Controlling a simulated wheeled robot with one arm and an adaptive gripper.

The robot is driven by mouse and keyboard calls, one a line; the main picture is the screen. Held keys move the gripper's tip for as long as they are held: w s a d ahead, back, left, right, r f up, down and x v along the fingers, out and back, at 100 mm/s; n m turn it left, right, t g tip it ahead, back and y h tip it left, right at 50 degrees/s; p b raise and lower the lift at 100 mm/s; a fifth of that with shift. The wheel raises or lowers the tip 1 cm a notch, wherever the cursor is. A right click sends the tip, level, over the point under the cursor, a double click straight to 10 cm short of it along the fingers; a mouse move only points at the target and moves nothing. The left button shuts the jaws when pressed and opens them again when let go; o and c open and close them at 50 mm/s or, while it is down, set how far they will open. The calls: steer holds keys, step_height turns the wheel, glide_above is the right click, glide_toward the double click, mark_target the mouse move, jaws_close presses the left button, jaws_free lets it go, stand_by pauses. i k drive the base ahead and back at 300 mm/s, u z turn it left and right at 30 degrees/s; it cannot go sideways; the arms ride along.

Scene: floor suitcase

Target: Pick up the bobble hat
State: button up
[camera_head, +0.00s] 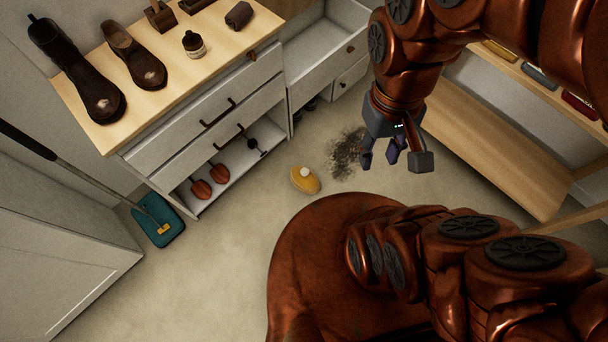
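A small yellow bobble hat (304,181) with a pale pompom lies on the floor in the middle of the head view, just in front of the dresser. My gripper (393,160) hangs to the right of the hat and above the floor. Its fingers are spread apart with nothing between them, and it does not touch the hat. The hat is in full view.
A dark dirt patch (347,152) lies between the hat and my gripper. A white dresser (205,125) with shoes on top stands at the left. A teal dustpan-like item (158,222) lies at the lower left. A wooden bench (500,135) stands right.

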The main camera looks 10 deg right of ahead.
mark_target(303, 177)
steer(key=k, duration=1.2)
steer(key=u, duration=1)
steer(key=i, duration=1.6)
steer(key=z, duration=0.95)
